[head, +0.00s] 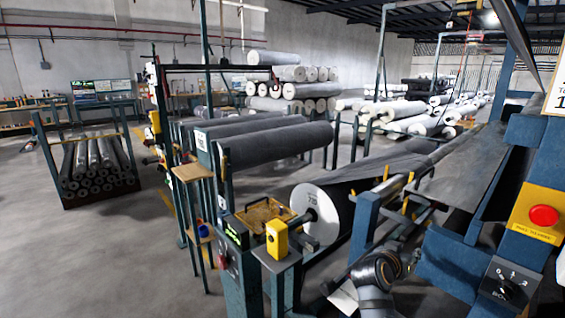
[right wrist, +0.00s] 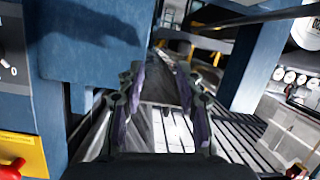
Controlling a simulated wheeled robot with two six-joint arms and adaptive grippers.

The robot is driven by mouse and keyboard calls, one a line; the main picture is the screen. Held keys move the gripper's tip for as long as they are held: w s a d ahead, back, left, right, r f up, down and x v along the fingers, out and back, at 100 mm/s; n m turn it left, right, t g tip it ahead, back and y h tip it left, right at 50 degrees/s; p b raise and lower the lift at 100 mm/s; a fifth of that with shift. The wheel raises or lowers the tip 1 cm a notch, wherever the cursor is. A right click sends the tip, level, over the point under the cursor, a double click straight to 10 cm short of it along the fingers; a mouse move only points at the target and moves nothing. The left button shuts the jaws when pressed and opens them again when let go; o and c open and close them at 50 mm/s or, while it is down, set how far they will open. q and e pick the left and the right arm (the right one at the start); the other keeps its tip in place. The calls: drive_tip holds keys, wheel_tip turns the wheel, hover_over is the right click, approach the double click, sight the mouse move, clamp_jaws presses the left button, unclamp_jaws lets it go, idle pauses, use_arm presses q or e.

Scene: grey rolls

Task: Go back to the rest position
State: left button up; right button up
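My right gripper (head: 400,259) shows in the head view low and right of centre, beside the blue machine frame. It is small and dark there, partly lost against the machine. In the right wrist view my right gripper (right wrist: 161,75) has its two fingers apart, with nothing between them. The picture from that wrist looks turned over, with a blue frame part (right wrist: 90,40) close to the fingers. My left gripper is not in view.
A large grey roll with a white end (head: 318,213) is mounted in the machine at centre. A yellow panel with a red button (head: 543,215) is at right, above a dial (head: 508,285). A yellow box (head: 277,240) stands on a blue post. Open floor lies at left.

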drive_tip(key=s+a+f+n+g+y, duration=0.1)
drive_tip(key=s+f+n+g+y, duration=0.3)
drive_tip(key=s+f, duration=1.05)
drive_tip(key=s+a+f+n+g+y, duration=0.1)
drive_tip(key=s+a+f+n+y, duration=0.2)
drive_tip(key=s, duration=0.5)
drive_tip(key=s+a+f+n+g+y, duration=0.1)
drive_tip(key=s+a+f+y, duration=0.2)
drive_tip(key=s+a, duration=0.35)
drive_tip(key=s+d+f+g+p, duration=0.1)
drive_tip(key=s+d+f+p, duration=0.1)
drive_tip(key=f, duration=0.9)
drive_tip(key=s+d+f+p, duration=0.1)
drive_tip(key=d+f, duration=0.1)
drive_tip(key=f, duration=0.9)
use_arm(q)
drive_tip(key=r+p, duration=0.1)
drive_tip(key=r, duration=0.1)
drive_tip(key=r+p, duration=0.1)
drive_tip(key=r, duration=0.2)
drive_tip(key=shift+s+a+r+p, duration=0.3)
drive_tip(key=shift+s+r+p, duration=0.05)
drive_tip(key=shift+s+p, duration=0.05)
use_arm(e)
drive_tip(key=s+d+f+g, duration=0.1)
drive_tip(key=s+f, duration=1.4)
drive_tip(key=s, duration=0.4)
drive_tip(key=shift+s+d+f, duration=0.15)
drive_tip(key=shift+s+f, duration=0.05)
drive_tip(key=shift+s, duration=0.1)
